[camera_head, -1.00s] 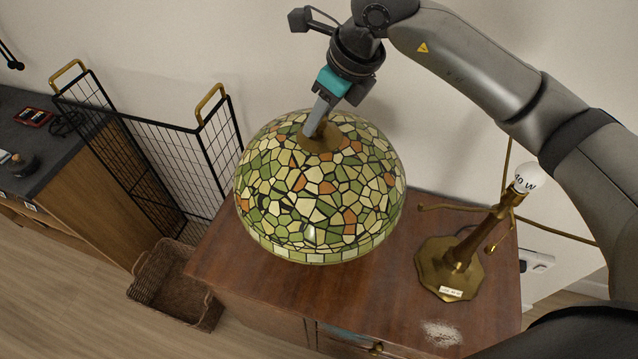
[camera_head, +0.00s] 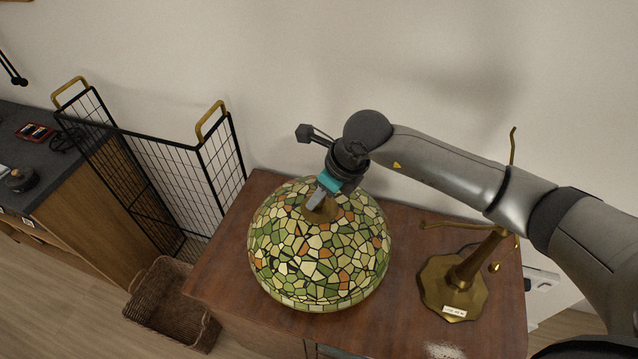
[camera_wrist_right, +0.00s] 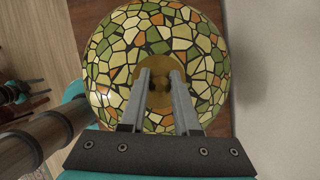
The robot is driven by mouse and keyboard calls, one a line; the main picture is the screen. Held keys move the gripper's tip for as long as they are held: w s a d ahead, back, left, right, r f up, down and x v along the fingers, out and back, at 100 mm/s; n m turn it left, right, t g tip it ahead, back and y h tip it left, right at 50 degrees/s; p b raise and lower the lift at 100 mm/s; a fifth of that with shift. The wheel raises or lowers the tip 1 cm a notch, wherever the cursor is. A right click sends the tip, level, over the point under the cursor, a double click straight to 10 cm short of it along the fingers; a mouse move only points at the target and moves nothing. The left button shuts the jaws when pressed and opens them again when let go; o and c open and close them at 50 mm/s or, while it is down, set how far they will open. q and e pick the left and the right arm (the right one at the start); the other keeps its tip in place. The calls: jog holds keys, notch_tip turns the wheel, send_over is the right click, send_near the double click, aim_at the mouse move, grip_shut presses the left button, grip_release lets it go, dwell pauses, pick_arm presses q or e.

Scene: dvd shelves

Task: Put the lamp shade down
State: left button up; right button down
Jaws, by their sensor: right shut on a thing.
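The lamp shade (camera_head: 318,262) is a dome of green, cream and orange glass pieces with a brass cap on top. It is over the left part of the wooden cabinet top (camera_head: 225,262). I cannot tell whether its lower rim touches the wood. My right gripper (camera_head: 319,203) comes from above and is shut on the brass cap. In the right wrist view the fingers (camera_wrist_right: 160,82) hold the cap, with the shade (camera_wrist_right: 112,62) beneath. The brass lamp base (camera_head: 455,290) stands upright on the right of the cabinet. My left gripper is not in view.
A black wire rack (camera_head: 155,160) with brass handles stands left of the cabinet. A wicker basket (camera_head: 170,310) sits on the floor at lower left. A dark counter (camera_head: 50,165) is at far left. The wall is close behind the cabinet. My right arm passes above the lamp base.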

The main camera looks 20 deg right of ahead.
aim_at(318, 206)
jog(key=shift+w+f, duration=0.15)
jog(key=shift+f, duration=1.75)
jog(key=shift+f+b, duration=0.1)
jog(key=shift+b, duration=0.25)
jog(key=c, duration=0.6)
grip_release()
jog(key=shift+s+f, duration=0.2)
jog(key=shift+c, duration=0.2)
jog(key=shift+r, duration=0.1)
jog(key=p+v, duration=0.1)
jog(key=v, duration=1.1)
